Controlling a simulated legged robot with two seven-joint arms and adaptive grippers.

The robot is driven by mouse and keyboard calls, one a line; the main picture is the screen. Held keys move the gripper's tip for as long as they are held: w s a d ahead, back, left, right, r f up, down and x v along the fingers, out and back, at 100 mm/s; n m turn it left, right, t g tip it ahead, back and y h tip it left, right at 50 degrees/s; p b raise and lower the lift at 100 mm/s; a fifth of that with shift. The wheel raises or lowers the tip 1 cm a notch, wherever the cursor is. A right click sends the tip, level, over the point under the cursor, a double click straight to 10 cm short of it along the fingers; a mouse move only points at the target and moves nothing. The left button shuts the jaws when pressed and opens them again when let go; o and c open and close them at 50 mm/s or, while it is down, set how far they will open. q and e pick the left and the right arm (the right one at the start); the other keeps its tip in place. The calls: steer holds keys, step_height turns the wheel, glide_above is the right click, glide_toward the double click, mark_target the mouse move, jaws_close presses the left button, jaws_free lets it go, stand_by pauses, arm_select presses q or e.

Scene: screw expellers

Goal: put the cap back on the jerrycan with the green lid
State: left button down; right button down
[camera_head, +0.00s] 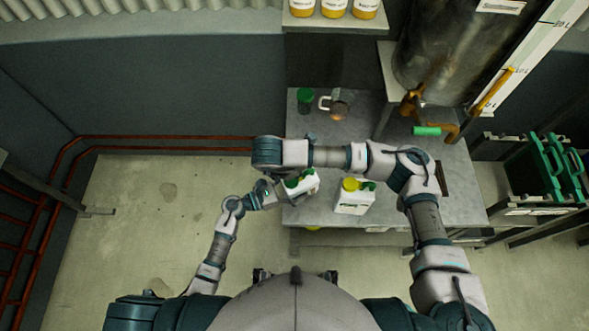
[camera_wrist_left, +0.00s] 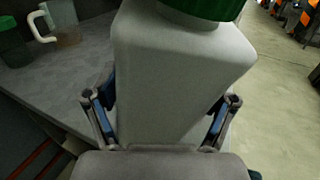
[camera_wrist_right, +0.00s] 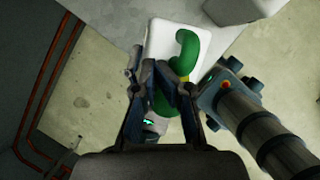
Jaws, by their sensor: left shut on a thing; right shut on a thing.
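A white jerrycan (camera_head: 302,184) is held near the table's front left corner. It fills the left wrist view (camera_wrist_left: 180,75), with a round green lid (camera_wrist_left: 205,8) at its top edge. My left gripper (camera_wrist_left: 163,105) is shut on its body, one finger on each side. My right gripper (camera_wrist_right: 162,82) is shut on the green cap (camera_wrist_right: 162,103), over the jerrycan's top beside a curved green handle (camera_wrist_right: 186,48). The fingers hide the neck, so I cannot tell whether the cap is seated. My right arm crosses above the can in the head view.
A second white jerrycan (camera_head: 352,203) with a yellow lid (camera_head: 350,184) stands on the grey table (camera_head: 400,208), right of the held one. A dark green jar (camera_head: 305,98) and a glass jug (camera_head: 339,103) stand farther back. A large metal tank (camera_head: 432,60) is at the back right.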

arm_select(q)
steer(key=shift+w+d+r, duration=0.15)
steer(key=shift+d+r, duration=0.05)
steer(key=shift+r, duration=0.1)
arm_select(e)
steer(key=shift+s+a+f, duration=0.35)
steer(key=shift+s+f, duration=0.15)
steer(key=shift+s, duration=0.1)
steer(key=c, duration=1.2)
jaws_free()
arm_select(q)
steer(key=shift+w+f, duration=0.1)
steer(key=shift+w, duration=0.15)
arm_select(e)
steer(key=r, duration=0.4)
steer(key=shift+w+d, duration=0.2)
steer(key=shift+w, duration=0.1)
arm_select(q)
steer(key=shift+s, duration=0.15)
arm_select(e)
steer(key=shift+r, duration=0.4)
arm_select(q)
steer(key=shift+a, duration=0.1)
